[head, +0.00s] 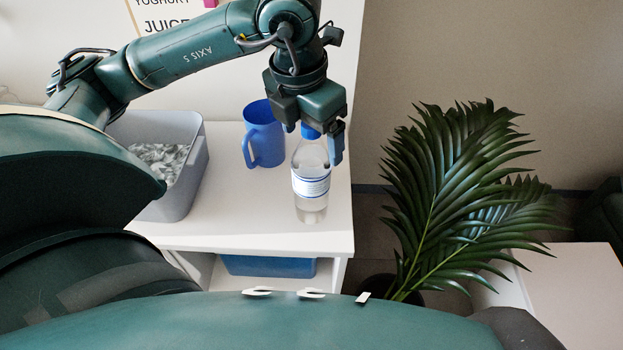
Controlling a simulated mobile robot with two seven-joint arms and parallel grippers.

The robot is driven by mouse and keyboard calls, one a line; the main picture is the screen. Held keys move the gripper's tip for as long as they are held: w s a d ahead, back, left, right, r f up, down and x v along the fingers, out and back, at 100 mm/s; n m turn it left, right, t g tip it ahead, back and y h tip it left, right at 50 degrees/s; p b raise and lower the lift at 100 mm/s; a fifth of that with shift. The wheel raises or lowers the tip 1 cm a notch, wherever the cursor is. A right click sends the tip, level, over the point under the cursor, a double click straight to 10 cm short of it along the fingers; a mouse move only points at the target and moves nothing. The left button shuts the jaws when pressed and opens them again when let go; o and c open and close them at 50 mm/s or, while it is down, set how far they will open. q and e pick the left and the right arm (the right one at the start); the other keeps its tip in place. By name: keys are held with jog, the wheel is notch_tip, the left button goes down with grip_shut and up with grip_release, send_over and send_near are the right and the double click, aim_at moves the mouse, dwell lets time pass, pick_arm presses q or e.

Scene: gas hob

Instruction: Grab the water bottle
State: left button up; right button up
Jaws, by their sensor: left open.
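The water bottle (311,182) is clear with a blue cap and a white-and-blue label. It stands upright on the white shelf top (255,215), near the right end. My left gripper (322,142) points down over the bottle's top. Its jaws are open, with the blue cap showing between or just behind the fingers; whether they touch it cannot be told. One finger hides part of the bottle's upper right side. My right gripper is not in view.
A blue mug (264,135) stands close behind and left of the bottle. A grey bin (188,170) with crumpled contents sits further left. A blue box (268,266) is on the lower shelf. A leafy plant (455,190) stands to the right of the shelf.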

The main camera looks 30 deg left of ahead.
pick_arm(q)
jog(key=shift+w+f, duration=0.15)
jog(key=shift+f, duration=0.55)
jog(key=shift+w+f, duration=0.1)
jog(key=shift+f, duration=0.6)
jog(key=shift+c, duration=0.4)
jog(key=shift+r, duration=0.1)
grip_shut()
